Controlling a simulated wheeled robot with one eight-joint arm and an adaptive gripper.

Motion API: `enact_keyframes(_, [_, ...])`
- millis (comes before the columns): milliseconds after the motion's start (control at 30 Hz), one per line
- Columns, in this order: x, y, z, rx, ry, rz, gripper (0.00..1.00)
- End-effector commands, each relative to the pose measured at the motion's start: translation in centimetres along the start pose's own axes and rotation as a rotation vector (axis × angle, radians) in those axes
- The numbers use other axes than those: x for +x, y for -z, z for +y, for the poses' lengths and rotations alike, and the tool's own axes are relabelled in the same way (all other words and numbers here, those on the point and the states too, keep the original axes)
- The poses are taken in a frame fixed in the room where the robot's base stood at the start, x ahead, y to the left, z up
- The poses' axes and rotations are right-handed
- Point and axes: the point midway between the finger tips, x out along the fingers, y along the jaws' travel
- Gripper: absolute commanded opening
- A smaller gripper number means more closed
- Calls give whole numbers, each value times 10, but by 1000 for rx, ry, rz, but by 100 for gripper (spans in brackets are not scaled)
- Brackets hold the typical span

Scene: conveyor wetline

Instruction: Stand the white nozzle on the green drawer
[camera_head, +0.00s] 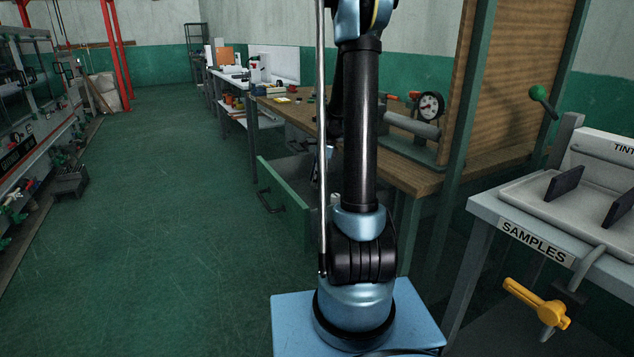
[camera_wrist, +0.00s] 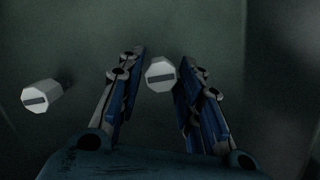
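In the wrist view, a white nozzle (camera_wrist: 160,75) with a faceted end and a dark slot shows between the fingertips of my gripper (camera_wrist: 162,58). The fingers are apart. The right finger looks close to the nozzle or overlaps it, and a narrow gap shows on the left; I cannot tell whether they touch. A second, similar white piece (camera_wrist: 42,97) lies to the left, outside the fingers. In the head view, the green drawer (camera_head: 287,199) is pulled out from the wooden bench. My arm hides part of the drawer and the gripper there.
The wooden bench (camera_head: 410,176) with a gauge stands behind my arm. A grey SAMPLES table (camera_head: 484,208) with a yellow valve handle (camera_head: 535,301) is close on the right. A machine line stands at the far left. The green floor (camera_head: 165,220) between is clear.

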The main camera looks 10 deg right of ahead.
Motion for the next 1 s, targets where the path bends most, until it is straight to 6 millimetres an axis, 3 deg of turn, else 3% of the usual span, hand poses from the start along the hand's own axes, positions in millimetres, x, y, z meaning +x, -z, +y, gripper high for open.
enact_keyframes(933, [-22, -5, 0, 0, 0, 0, 33])
enact_keyframes(1000, [-22, -5, 0, 0, 0, 0, 46])
